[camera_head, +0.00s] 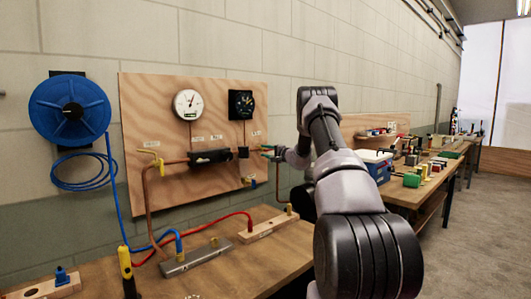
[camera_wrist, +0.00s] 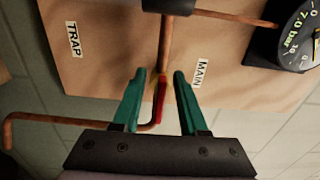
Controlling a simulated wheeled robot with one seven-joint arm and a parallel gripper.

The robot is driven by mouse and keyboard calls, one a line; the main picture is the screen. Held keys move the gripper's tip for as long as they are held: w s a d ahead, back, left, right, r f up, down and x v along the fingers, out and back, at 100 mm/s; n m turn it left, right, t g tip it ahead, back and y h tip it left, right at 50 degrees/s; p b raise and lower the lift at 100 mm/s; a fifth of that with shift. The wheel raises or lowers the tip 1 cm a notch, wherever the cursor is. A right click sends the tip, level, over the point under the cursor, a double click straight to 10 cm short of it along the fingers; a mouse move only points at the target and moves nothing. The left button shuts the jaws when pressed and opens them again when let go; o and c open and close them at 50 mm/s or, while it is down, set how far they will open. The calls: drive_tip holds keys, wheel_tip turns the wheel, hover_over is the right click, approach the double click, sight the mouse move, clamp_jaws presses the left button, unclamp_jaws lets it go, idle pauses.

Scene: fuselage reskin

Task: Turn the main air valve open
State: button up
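The main air valve shows in the wrist view as a narrow red handle (camera_wrist: 160,100) on a copper pipe, beside the MAIN label (camera_wrist: 201,72). The handle lies roughly in line with the pipe's upright run in the picture. My gripper (camera_wrist: 160,75) is open, with one green finger on each side of the handle and a visible gap to both. In the head view my gripper (camera_head: 266,152) is at the right edge of the wooden panel (camera_head: 150,95); the red handle cannot be made out there.
A white dial (camera_head: 188,104) and a black dial (camera_head: 242,104) sit on the panel above a dark pipe fitting (camera_head: 211,156). A bench (camera_head: 225,258) below carries a metal manifold (camera_head: 197,257) with hoses. A blue hose reel (camera_head: 70,110) hangs at left.

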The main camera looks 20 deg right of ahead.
drive_tip(key=v, duration=1)
drive_tip(key=shift+s, duration=0.35)
drive_tip(key=shift+d, duration=0.15)
